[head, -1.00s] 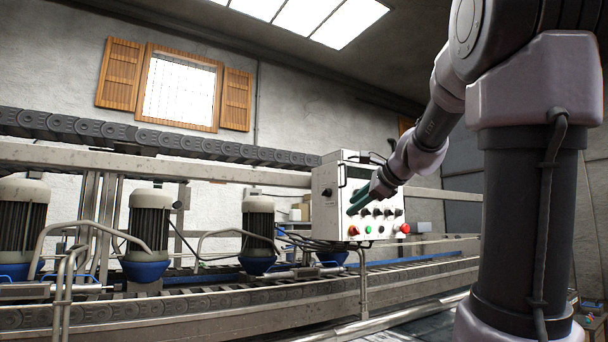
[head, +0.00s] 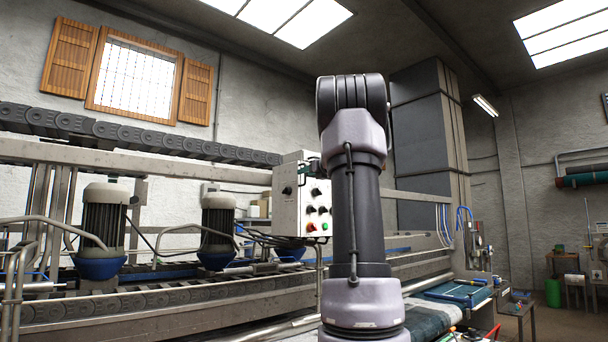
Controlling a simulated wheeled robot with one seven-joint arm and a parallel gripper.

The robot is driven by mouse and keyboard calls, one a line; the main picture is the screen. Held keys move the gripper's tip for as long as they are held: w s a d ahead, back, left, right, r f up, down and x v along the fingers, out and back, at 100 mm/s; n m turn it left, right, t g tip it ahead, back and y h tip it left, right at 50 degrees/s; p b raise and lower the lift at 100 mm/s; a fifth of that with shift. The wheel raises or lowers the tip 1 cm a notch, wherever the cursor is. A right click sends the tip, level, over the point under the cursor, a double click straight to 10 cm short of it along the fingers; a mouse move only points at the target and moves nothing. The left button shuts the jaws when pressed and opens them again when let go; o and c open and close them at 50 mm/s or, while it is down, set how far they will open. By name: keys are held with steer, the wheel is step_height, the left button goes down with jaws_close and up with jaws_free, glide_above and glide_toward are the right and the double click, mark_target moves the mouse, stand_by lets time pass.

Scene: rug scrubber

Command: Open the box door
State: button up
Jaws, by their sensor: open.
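The white control box (head: 287,200) stands near the middle of the head view, above the conveyor frame. Its front panel carries dark knobs, a green button and a red button, and a dark knob sits on its left side. My upright arm covers the right part of the panel, so I cannot see all of the front. I see no open door on the visible part of the box. My gripper is not visible; my own arm stands in front of where it may be.
A long conveyor machine (head: 150,308) with motors (head: 101,222) runs along the left and under the box. A metal rail (head: 130,160) passes behind it. Floor there looks partly clear.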

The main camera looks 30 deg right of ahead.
steer(key=shift+w+d, duration=0.15)
steer(key=shift+w, duration=0.9)
jaws_close()
stand_by(0.7)
